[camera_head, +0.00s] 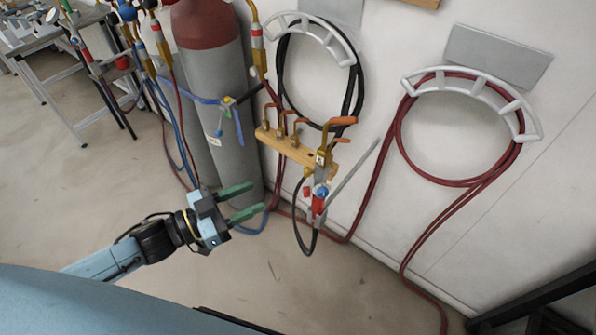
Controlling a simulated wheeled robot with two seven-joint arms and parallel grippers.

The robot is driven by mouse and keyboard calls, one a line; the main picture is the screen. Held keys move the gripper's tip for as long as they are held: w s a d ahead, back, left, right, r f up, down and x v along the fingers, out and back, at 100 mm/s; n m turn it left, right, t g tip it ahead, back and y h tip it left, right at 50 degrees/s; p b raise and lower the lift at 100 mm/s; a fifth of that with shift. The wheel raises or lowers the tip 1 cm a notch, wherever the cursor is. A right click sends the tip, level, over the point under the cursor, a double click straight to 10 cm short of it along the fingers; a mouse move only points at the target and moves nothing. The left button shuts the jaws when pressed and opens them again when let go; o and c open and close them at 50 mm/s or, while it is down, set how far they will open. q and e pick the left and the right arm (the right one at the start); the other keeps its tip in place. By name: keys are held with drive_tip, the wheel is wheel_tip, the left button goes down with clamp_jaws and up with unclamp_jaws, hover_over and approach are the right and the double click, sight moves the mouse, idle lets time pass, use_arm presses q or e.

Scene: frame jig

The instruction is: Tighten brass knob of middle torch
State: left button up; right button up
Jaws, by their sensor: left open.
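A yellow rack (292,150) by the wall carries several torch parts with copper-coloured bent tubes along its top. A larger torch (322,172) at its right end has an orange-topped tip, a brass body and red and blue knobs (320,195) low down. I cannot tell which is the middle torch, and its brass knob is too small to pick out. My left gripper (257,198) is open and empty, its green fingers pointing right. In the picture it is below and left of the rack, apart from it. My right gripper is not in view.
A grey gas cylinder (220,120) with a red top stands behind my left gripper. Black hose (284,75) and red hose (397,130) hang on white wall holders. Red and blue hoses run to the floor. A workbench (40,40) is at upper left. Floor at left is clear.

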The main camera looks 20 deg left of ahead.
sight(308, 172)
use_arm(q)
drive_tip(key=x, duration=1.2)
drive_tip(key=shift+w, duration=0.2)
drive_tip(key=shift+d, duration=0.15)
clamp_jaws()
